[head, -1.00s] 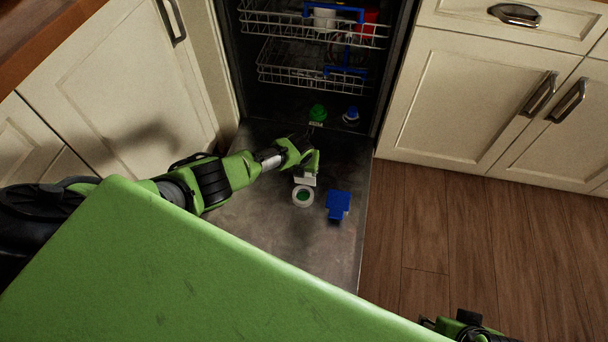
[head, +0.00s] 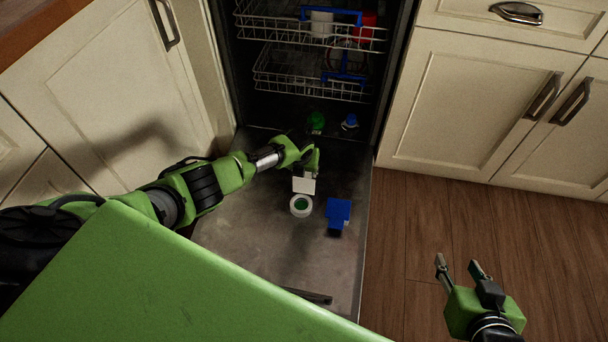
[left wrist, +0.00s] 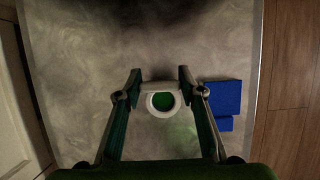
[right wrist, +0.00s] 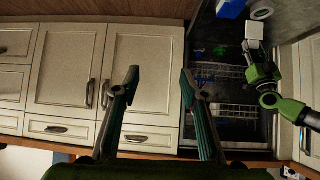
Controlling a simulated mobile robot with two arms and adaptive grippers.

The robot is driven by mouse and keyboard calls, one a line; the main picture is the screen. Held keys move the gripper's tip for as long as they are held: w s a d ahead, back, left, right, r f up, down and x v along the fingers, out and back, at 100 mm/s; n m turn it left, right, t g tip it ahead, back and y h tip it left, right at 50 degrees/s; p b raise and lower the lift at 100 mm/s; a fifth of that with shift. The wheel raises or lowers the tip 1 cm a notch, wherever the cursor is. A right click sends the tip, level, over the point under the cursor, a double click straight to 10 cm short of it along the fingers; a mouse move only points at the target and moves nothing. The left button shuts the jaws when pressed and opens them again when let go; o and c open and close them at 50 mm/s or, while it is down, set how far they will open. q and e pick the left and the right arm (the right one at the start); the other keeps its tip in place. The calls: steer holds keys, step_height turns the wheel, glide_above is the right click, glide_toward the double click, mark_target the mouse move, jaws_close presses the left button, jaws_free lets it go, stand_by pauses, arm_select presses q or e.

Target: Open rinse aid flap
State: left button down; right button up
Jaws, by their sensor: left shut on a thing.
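The dishwasher door (head: 250,225) lies folded down. On it is the white rinse aid flap (head: 303,185), which looks raised beside a white ring with a green centre (head: 301,205). My left gripper (head: 311,163) is at the flap's far side. In the left wrist view its fingers (left wrist: 160,74) stand either side of the white piece (left wrist: 160,86), shut on it; the exact contact is hard to see. The green centre (left wrist: 162,101) shows uncovered. My right gripper (head: 460,265) is open and empty above the wood floor.
A blue block-like part (head: 339,213) sits on the door just right of the ring. Two wire racks (head: 310,85) are inside the dishwasher, with a green cap (head: 316,122) and a blue cap (head: 349,122) below. Cream cabinets (head: 470,105) flank it.

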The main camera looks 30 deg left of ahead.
arm_select(q)
steer(key=shift+w+a+g+b, duration=0.2)
steer(key=shift+w+g+b, duration=0.25)
steer(key=shift+b, duration=0.55)
steer(key=shift+w+a+g+b, duration=0.25)
steer(key=shift+w+b, duration=0.4)
steer(key=shift+b, duration=0.35)
arm_select(e)
steer(key=w+a+r+t+y, duration=0.2)
steer(key=r+t, duration=0.3)
steer(key=r, duration=0.5)
steer(key=w+a+r+t+y, duration=0.2)
steer(key=r+t, duration=0.4)
steer(key=r, duration=0.5)
steer(key=shift+w+r+t, duration=0.2)
steer(key=shift+w+t, duration=0.1)
steer(key=shift+w, duration=0.25)
steer(key=shift+a, duration=0.1)
arm_select(q)
steer(key=c, duration=1.4)
jaws_free()
steer(key=shift+o, duration=0.2)
steer(key=shift+s+d+f, duration=0.1)
steer(key=shift+s+d, duration=0.05)
steer(key=shift+h, duration=0.3)
steer(key=v, duration=1.2)
